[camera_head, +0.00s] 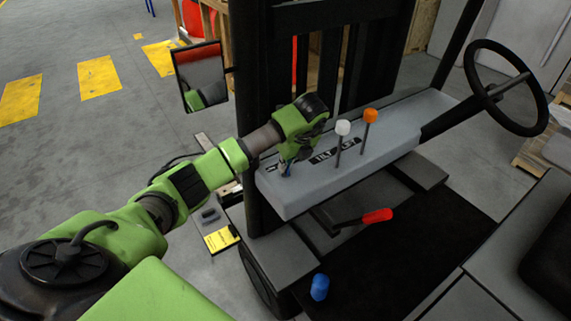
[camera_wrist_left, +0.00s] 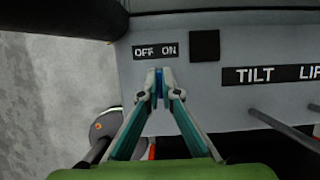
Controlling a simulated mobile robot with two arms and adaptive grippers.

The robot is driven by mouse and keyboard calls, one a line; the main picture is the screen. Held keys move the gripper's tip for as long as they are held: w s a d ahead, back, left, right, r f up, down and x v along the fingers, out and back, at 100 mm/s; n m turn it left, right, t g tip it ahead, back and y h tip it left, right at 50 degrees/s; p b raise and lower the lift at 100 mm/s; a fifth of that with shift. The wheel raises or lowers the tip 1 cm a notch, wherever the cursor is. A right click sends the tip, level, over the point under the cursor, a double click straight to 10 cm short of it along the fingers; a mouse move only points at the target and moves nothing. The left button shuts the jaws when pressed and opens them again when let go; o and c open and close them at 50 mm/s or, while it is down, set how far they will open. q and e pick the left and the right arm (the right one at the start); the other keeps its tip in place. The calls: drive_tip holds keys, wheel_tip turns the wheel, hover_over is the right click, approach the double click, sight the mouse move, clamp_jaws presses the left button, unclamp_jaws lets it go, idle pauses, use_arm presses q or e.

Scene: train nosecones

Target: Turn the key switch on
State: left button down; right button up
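The forklift's grey dashboard panel (camera_head: 300,197) is at centre right in the head view. In the wrist view, an OFF ON label (camera_wrist_left: 157,51) is on the panel, and a small blue key (camera_wrist_left: 158,84) is just below it. My left gripper (camera_head: 287,167) is at the near left end of the panel. In the wrist view its fingertips (camera_wrist_left: 159,82) are drawn close together, one on each side of the blue key. They hide most of the switch, so its exact angle is hard to read. My right gripper is in neither view.
White-knobbed (camera_head: 343,128) and orange-knobbed (camera_head: 370,116) levers rise from the panel right of my gripper. A red-handled lever (camera_head: 377,216) is below, a steering wheel (camera_head: 505,87) at upper right, and a mirror (camera_head: 200,76) left of the mast. Open floor lies left.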

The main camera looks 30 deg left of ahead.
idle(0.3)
use_arm(q)
drive_tip(key=shift+f+m+t+b, duration=0.15)
drive_tip(key=shift+m+t+b, duration=0.15)
drive_tip(key=shift+m+b, duration=0.65)
drive_tip(key=m+t+h+b, duration=0.1)
drive_tip(key=m+b, duration=0.2)
drive_tip(key=m+h+b, duration=0.1)
drive_tip(key=m+b, duration=0.2)
drive_tip(key=b, duration=0.1)
drive_tip(key=shift+a+m+t, duration=0.1)
drive_tip(key=shift+m+t, duration=0.25)
drive_tip(key=shift+t, duration=0.05)
drive_tip(key=m+h+b, duration=0.1)
drive_tip(key=m+b, duration=0.1)
drive_tip(key=m, duration=0.1)
drive_tip(key=shift+h+b, duration=0.3)
drive_tip(key=shift+b, duration=0.1)
drive_tip(key=shift+r+m+h+b, duration=0.2)
drive_tip(key=shift+m+h+b, duration=0.35)
drive_tip(key=shift+m, duration=1.05)
drive_tip(key=c, duration=2.3)
unclamp_jaws()
